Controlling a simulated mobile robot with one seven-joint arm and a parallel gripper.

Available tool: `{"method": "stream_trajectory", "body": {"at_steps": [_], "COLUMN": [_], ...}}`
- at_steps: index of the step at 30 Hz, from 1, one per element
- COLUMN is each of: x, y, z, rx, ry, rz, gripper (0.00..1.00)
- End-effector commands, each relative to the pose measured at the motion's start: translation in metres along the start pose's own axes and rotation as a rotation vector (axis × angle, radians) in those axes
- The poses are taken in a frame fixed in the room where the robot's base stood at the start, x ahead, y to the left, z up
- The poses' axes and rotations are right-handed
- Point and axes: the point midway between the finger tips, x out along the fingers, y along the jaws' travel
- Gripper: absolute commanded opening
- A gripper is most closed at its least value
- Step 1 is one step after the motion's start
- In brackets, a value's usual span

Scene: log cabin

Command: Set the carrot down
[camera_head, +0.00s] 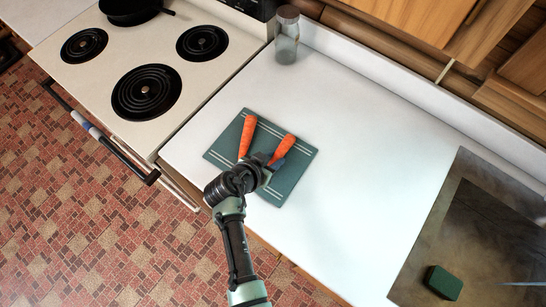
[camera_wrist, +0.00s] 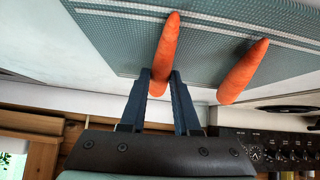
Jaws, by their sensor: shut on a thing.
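My gripper (camera_head: 272,164) is shut on an orange carrot (camera_head: 284,148), over the green-grey striped cloth (camera_head: 293,184) on the counter. In the wrist view, the two dark fingers (camera_wrist: 160,77) close around the held carrot (camera_wrist: 166,42), and its narrow end points away from the gripper. I cannot tell whether this carrot touches the cloth or is just above it. A second carrot (camera_head: 247,134) lies on the cloth to the left of the held one. It also shows in the wrist view, to the right (camera_wrist: 243,72), apart from my fingers.
The white counter (camera_head: 350,130) is clear to the right of the cloth. A stove (camera_head: 165,55) with a black pan (camera_head: 130,10) adjoins on the left. A glass jar (camera_head: 287,38) stands at the back. A sink (camera_head: 475,235) with a green sponge (camera_head: 443,282) is at the right.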

Motion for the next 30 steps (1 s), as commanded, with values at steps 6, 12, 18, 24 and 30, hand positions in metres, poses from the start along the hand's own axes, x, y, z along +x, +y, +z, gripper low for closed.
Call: {"method": "stream_trajectory", "body": {"at_steps": [6,12,18,24,30], "x": [0.003,0.002,0.002,-0.003,-0.028], "y": [0.0,0.0,0.0,0.0,0.0], "z": [0.004,0.002,0.002,-0.001,0.001], "rx": [0.0,0.0,0.0,-0.001,0.0], "ry": [0.0,-0.001,-0.001,0.0,0.0], "rz": [0.0,0.001,0.001,0.0,-0.002], "gripper": [0.0,0.6,0.6,0.6,0.6]}}
